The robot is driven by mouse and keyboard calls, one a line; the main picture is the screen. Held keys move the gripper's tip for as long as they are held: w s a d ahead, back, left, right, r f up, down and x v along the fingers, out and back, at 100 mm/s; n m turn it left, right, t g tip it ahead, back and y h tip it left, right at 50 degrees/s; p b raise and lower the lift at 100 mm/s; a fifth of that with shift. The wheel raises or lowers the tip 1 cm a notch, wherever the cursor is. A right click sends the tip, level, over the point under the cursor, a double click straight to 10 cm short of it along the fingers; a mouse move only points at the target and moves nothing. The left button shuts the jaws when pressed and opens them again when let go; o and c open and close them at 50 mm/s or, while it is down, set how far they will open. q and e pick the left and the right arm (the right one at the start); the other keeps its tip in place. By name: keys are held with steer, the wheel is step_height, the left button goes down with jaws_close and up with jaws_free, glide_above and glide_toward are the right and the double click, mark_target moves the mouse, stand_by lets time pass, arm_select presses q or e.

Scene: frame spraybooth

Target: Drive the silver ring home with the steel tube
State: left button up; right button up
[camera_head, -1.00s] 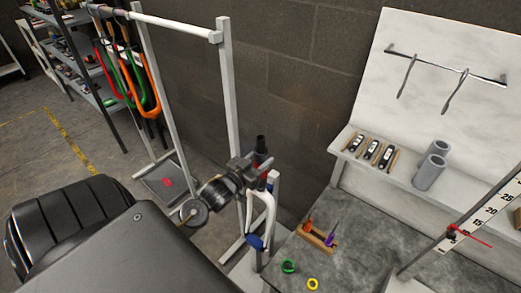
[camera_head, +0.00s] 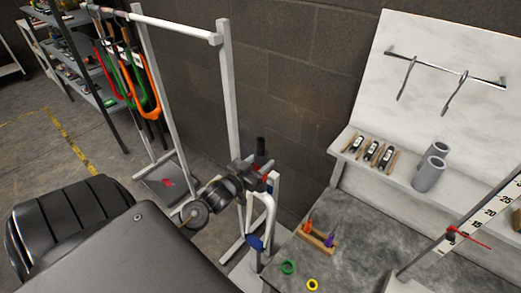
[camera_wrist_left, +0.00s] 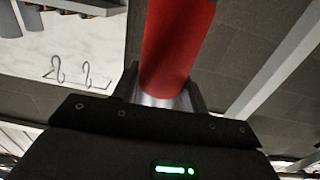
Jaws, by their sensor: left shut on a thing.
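My left gripper (camera_head: 254,174) is shut on an upright tube (camera_head: 261,147) with a dark upper end and a red section. In the left wrist view the tube shows as a red cylinder (camera_wrist_left: 178,40) with a bare silver band between the fingers. The gripper and tube are over the top of a white fork (camera_head: 266,215) with a blue part below. I cannot make out the silver ring; the gripper and tube may cover the fork's top. My right gripper is not in view.
A grey bench (camera_head: 350,228) at right carries a green ring (camera_head: 288,267), a yellow ring (camera_head: 312,284) and a small wooden tool holder (camera_head: 317,241). Two grey cylinders (camera_head: 429,174) stand on the shelf. A white post (camera_head: 229,110) rises close behind the gripper.

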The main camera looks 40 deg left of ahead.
mark_target(257, 149)
arm_select(q)
steer(key=shift+r+p, duration=1.05)
steer(key=shift+r, duration=0.45)
steer(key=shift+r+p, duration=1.95)
steer(key=shift+p, duration=0.1)
step_height(257, 149, up, 7)
steer(key=p, duration=0.6)
steer(key=shift+p, duration=0.35)
steer(key=shift+w+r, duration=0.1)
step_height(257, 149, up, 7)
